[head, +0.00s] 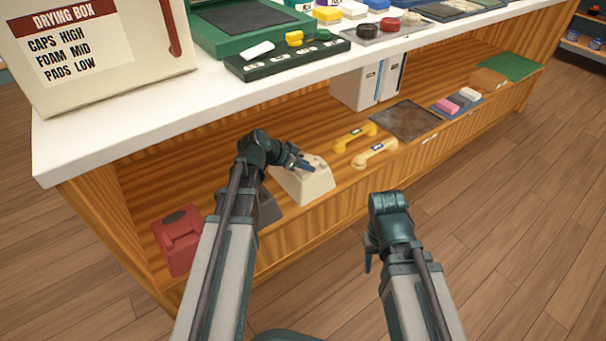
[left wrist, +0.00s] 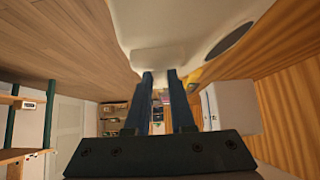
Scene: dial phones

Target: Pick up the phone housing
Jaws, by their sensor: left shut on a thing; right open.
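The cream phone housing (head: 312,186) is at the lower shelf of the counter in the head view. My left gripper (head: 304,165) reaches in from the left and is shut on its upper part. In the left wrist view the pale housing (left wrist: 165,25) fills the top middle, and the fingertips of my left gripper (left wrist: 160,76) meet its edge. I cannot tell whether the housing is clear of the shelf. My right gripper (head: 369,258) is open and empty, in front of the shelf over the floor.
A red phone housing (head: 178,238) and a dark grey piece (head: 267,208) are on the shelf to the left. Yellow handset (head: 354,137), cream handset (head: 375,153) and dark mat (head: 404,120) are to the right. The white counter top (head: 200,105) overhangs the shelf.

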